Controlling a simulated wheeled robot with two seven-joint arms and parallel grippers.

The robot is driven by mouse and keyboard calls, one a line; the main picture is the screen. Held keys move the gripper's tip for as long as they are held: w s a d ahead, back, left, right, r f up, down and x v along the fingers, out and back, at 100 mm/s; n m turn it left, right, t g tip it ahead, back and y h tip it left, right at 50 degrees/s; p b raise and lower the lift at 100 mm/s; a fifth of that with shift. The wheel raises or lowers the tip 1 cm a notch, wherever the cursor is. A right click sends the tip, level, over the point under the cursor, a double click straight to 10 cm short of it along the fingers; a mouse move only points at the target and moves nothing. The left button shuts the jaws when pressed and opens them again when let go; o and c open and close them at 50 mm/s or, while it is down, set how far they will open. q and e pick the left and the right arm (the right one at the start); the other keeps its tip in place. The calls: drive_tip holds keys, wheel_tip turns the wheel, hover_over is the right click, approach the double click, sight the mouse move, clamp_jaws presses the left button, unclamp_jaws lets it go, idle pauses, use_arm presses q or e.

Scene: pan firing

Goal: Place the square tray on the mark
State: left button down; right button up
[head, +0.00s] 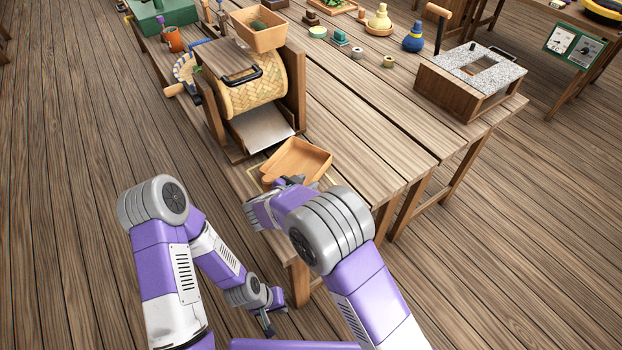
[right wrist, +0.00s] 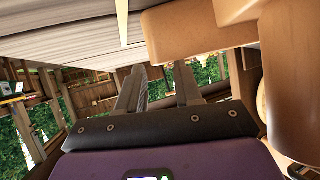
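The square tray (head: 299,160) is orange-brown wood with a raised rim. In the head view it is at the table's near corner, over part of the thin pale-yellow mark (head: 253,172). I cannot tell whether it touches the table. My right gripper (head: 284,184) is at its near edge, mostly hidden by my wrist. In the right wrist view the two fingers (right wrist: 158,72) stand apart beside a smooth tan wall (right wrist: 205,32), apparently the tray's. A pale mark line (right wrist: 122,22) shows there too. My left gripper (head: 268,326) hangs low beside the table, away from the tray; its fingers are unclear.
A woven drum in a wooden frame (head: 254,92) stands just behind the tray, with a metal chute (head: 262,128) facing it. A wooden box (head: 258,30) sits above the drum. A stone-topped box (head: 470,80) stands at the right. The table planks (head: 360,125) between are clear.

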drive_tip(key=p+v, duration=0.1)
drive_tip(key=v, duration=0.7)
drive_tip(key=shift+s+p, duration=0.15)
drive_tip(key=shift+p, duration=0.15)
